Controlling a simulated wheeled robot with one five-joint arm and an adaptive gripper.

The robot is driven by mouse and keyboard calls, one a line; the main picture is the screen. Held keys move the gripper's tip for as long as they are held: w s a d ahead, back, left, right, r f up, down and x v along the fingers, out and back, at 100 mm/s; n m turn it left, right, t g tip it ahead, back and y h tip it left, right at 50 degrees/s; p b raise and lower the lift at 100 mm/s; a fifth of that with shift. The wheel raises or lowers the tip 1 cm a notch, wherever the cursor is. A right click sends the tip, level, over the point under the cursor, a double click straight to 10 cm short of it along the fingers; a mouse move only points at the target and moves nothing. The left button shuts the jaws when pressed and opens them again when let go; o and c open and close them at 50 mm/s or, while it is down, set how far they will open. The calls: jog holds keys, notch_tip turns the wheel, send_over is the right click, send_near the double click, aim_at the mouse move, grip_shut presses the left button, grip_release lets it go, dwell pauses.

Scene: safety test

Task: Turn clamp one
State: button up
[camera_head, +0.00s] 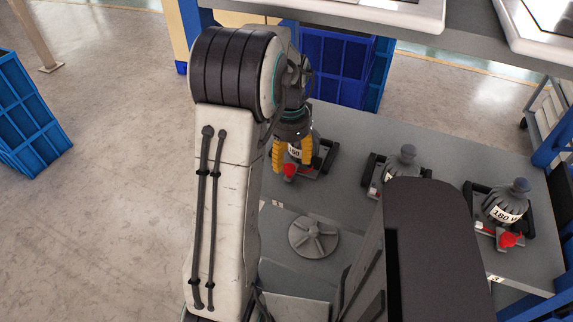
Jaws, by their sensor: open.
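Three dark grey clamp devices with red parts stand on the grey table. The left one (319,162) sits under my gripper, with a white label reading about "60" and a red knob (289,171) at its front. My gripper (292,160) has yellow fingers, open, pointing down on either side of the labelled part. I cannot tell whether they touch it. The middle device (401,163) is partly hidden by my own body. The right device (506,206) has a "180 W" label and a red knob (508,240).
The grey table (345,130) is clear between the devices. A round grey ribbed disc (313,237) lies nearer me. A blue crate (337,68) stands behind the table, another blue crate (28,115) on the floor at left. A shelf edge (470,38) runs across the top right.

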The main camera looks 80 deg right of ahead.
aim_at(289, 167)
jog(key=shift+f, duration=1.95)
jog(key=shift+c, duration=0.4)
grip_shut()
